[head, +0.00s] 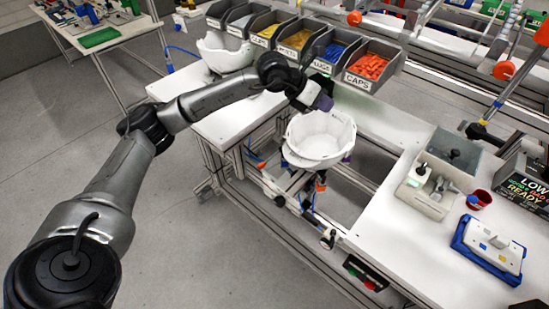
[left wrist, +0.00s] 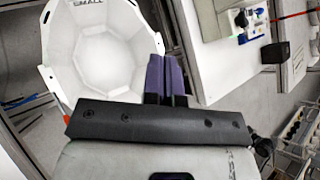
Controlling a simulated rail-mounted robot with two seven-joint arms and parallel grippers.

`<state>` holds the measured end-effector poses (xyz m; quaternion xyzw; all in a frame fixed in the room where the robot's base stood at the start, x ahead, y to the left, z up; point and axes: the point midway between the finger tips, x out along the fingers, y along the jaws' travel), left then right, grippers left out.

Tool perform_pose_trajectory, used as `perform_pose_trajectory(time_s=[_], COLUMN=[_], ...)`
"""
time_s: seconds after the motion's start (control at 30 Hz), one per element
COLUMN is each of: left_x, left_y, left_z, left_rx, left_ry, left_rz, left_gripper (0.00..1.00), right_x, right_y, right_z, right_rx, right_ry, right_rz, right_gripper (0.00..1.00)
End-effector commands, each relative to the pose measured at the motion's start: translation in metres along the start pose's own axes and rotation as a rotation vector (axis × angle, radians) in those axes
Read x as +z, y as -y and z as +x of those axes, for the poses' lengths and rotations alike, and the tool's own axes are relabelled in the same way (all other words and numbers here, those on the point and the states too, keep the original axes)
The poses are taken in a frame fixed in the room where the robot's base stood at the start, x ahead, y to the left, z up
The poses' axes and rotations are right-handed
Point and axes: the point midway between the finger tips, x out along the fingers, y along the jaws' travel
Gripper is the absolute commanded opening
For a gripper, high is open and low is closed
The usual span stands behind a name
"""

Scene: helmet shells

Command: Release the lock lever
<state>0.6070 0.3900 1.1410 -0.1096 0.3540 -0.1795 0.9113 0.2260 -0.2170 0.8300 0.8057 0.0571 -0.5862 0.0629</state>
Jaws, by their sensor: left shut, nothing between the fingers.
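A white helmet shell (head: 318,140) sits open side up on a fixture in the gap of the workbench. In the left wrist view the shell (left wrist: 95,50) fills the upper left and shows the word SMALL inside. My left gripper (head: 323,103) is above the shell's far rim; its purple fingers (left wrist: 166,75) are shut with nothing between them. Below the shell, the fixture has an orange part (head: 320,184) and a black-tipped handle (head: 328,239) at its front. I cannot tell for sure which part is the lock lever. My right gripper is out of view.
Grey bins (head: 366,68) of small parts line the back of the bench. A second white shell (head: 226,53) stands at the left. A grey box device (head: 437,170), a red cup (head: 479,199) and a blue tray (head: 461,246) stand on the right bench.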

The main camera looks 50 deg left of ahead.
Motion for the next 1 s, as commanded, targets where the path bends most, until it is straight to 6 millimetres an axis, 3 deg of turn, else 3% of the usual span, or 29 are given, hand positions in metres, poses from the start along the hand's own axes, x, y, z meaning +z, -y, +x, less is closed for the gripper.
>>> perform_pose_trajectory(time_s=[0.2,0.4,0.7,1.0], left_x=[-0.048,-0.083,-0.112,-0.117], left_y=[-0.052,-0.079,-0.088,-0.088], left_z=[-0.013,-0.042,-0.076,-0.083], left_rx=[0.278,0.493,0.659,0.703], left_ry=[-0.311,-0.548,-0.772,-0.803], left_rz=[-0.033,-0.092,-0.188,-0.241], left_gripper=[0.0,0.0,0.0,0.0], right_x=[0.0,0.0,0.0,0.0], right_y=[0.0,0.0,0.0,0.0], right_z=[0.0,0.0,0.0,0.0], right_rx=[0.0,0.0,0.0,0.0], right_ry=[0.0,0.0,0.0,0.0], right_rz=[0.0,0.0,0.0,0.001], right_gripper=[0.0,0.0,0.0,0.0])
